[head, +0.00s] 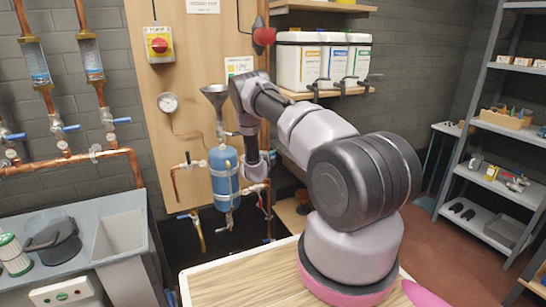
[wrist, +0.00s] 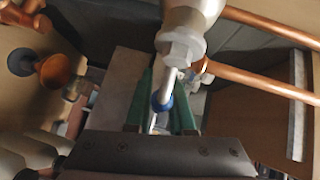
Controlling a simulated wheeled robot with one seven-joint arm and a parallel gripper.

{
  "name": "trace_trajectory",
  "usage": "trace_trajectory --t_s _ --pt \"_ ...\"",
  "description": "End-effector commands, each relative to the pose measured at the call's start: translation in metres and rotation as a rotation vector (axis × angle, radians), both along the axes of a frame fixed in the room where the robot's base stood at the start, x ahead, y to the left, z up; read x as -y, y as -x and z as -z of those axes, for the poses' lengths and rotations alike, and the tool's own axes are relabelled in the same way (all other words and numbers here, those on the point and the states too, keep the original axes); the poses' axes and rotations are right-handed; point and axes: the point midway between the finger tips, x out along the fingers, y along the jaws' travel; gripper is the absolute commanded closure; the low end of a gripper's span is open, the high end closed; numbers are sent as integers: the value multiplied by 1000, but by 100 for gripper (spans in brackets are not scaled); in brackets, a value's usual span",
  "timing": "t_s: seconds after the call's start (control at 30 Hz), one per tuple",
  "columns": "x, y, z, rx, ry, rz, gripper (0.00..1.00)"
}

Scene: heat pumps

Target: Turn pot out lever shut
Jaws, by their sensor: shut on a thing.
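The blue pot (head: 224,178) hangs on the wooden board under a grey funnel, with copper pipes and small valves around it. In the wrist view, my gripper (wrist: 161,108) has its two green fingers on either side of a lever with a blue end (wrist: 163,103), shut on it. A steel fitting (wrist: 182,45) is just above the lever, and the lever points down from it. I take this as the pot out lever. In the head view my arm reaches to the pot's right side, and the fingers and the held lever cannot be made out.
Copper pipes (wrist: 262,84) run close on the right in the wrist view. A pressure gauge (head: 168,103) and a red-button pump switch (head: 159,44) are on the board. A shelf with white canisters (head: 322,62) is close behind my arm. A sink (head: 120,236) stands at left.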

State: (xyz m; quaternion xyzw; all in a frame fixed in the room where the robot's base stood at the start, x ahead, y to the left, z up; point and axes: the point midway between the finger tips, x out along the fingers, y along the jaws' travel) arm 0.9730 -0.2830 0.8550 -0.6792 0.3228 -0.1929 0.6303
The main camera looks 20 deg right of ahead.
Motion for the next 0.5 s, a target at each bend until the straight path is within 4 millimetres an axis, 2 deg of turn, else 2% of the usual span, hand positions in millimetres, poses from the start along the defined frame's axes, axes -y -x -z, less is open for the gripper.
trace_trajectory --t_s 0.27,0.5 --pt "-2 0 9 -5 -112 -1 100" --pt "-5 1 25 -12 -311 1 100"
